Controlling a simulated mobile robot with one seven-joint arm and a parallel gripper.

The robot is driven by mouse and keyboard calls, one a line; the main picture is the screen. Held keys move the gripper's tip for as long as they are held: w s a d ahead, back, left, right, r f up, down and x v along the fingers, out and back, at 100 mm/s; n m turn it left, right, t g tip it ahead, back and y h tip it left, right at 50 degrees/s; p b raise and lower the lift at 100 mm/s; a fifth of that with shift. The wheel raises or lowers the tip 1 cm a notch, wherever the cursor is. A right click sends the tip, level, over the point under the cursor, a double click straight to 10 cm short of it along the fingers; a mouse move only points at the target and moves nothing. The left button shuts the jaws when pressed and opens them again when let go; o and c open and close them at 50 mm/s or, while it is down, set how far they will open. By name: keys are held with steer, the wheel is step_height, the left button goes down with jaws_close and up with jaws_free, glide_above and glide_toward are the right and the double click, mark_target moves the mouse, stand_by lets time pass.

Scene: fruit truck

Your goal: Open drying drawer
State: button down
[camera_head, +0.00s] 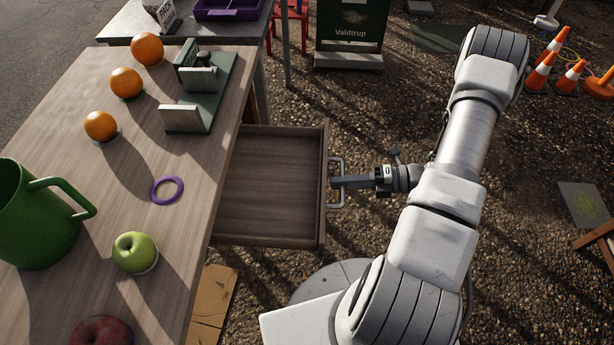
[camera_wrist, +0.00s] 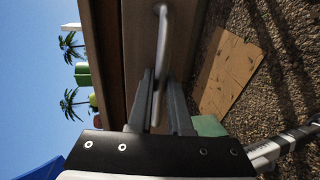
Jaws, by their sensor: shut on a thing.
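The wooden drying drawer (camera_head: 268,190) is pulled out from the right side of the table, and its bare inside shows no contents. Its metal bar handle (camera_head: 337,163) is on the drawer's right-hand front. My gripper (camera_head: 338,182) is at the handle, with the arm reaching in from the right. In the wrist view my gripper (camera_wrist: 159,90) has its two fingers on either side of the handle bar (camera_wrist: 161,45), shut on it. The drawer front (camera_wrist: 135,50) fills the middle of that view.
The wooden table (camera_head: 75,190) holds oranges (camera_head: 126,83), a green apple (camera_head: 134,252), a purple ring (camera_head: 167,190), a green jug (camera_head: 35,215) and a green metal stand (camera_head: 205,95). Cardboard (camera_head: 212,300) lies below the drawer. Traffic cones (camera_head: 570,77) stand at the far right. Gravel is open between.

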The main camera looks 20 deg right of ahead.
steer(key=f+v, duration=0.1)
steer(key=v, duration=0.6)
steer(key=shift+f, duration=0.25)
steer(key=shift+d, duration=0.1)
steer(key=c, duration=0.8)
jaws_free()
steer(key=shift+c, duration=0.2)
steer(key=p+v, duration=0.1)
steer(key=v, duration=1.6)
steer(key=shift+d, duration=0.2)
